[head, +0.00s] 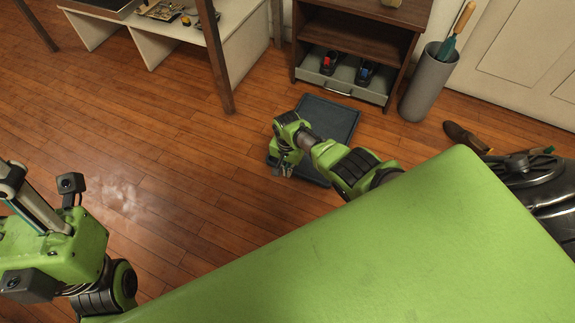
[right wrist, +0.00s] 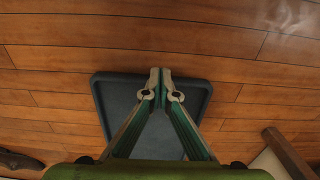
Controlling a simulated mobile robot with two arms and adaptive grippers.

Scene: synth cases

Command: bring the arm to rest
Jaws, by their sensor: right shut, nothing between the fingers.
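My right arm (head: 345,165) reaches out from behind my green body over the floor. My right gripper (head: 284,168) hangs above a dark grey tray (head: 338,115) on the wood floor. In the right wrist view the gripper's fingertips (right wrist: 160,75) meet, with nothing between them. The tray (right wrist: 108,92) lies behind them there, empty where it shows. My left arm is at the lower left of the head view. Part of my left gripper (head: 30,200) shows at the left edge; its tips are cut off or hidden.
A table leg (head: 214,55) and white bench (head: 235,45) stand behind. Floor at left is clear.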

